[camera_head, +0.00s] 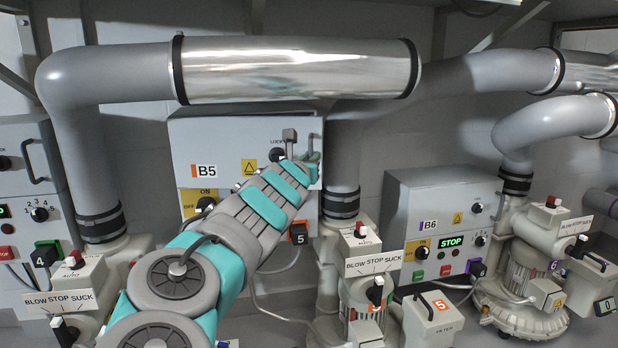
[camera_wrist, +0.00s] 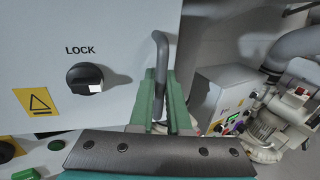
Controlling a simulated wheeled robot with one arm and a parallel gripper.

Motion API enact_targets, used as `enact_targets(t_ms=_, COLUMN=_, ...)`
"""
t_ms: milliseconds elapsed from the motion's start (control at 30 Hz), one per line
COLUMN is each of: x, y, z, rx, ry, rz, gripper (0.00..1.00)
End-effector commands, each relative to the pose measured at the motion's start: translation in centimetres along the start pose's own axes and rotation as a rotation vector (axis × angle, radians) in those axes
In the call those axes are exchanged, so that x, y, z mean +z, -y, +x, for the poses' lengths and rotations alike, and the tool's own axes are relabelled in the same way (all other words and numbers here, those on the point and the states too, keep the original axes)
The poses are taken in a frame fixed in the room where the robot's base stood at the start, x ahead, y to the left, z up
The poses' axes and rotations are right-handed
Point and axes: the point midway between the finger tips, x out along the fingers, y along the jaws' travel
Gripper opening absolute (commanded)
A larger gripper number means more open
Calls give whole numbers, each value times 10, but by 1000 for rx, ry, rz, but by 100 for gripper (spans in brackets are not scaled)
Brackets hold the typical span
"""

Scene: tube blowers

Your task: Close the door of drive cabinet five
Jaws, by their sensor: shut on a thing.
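Drive cabinet five has a light grey door (camera_head: 219,140) marked B5, with an orange bar, a yellow warning sign and a dark LOCK knob (camera_head: 277,155). The knob also shows in the wrist view (camera_wrist: 85,78), with its grip roughly level. A grey bar handle (camera_wrist: 160,52) stands near the door's right edge. My gripper (camera_head: 312,160) is at that edge. In the wrist view its green fingers (camera_wrist: 160,100) are shut around the lower part of the handle.
Below the door is the lower panel with a yellow ON/OFF switch (camera_head: 198,202), partly behind my arm. A large grey pipe (camera_head: 343,165) runs close on the right. Cabinet B6 (camera_head: 432,210) and a blower (camera_head: 525,280) stand farther right.

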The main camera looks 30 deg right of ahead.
Motion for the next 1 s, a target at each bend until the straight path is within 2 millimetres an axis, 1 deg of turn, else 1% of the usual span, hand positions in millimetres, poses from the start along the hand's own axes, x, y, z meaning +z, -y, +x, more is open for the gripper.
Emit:
enact_targets(t_ms=33, x=-7, y=-7, z=4, rx=20, ry=-5, rz=-4, gripper=0)
enact_targets(t_ms=433, x=2, y=-13, z=36, rx=37, ry=-1, rz=-18, gripper=0)
enact_targets(t_ms=1000, x=4, y=-26, z=84, rx=35, ry=1, rz=-15, gripper=0)
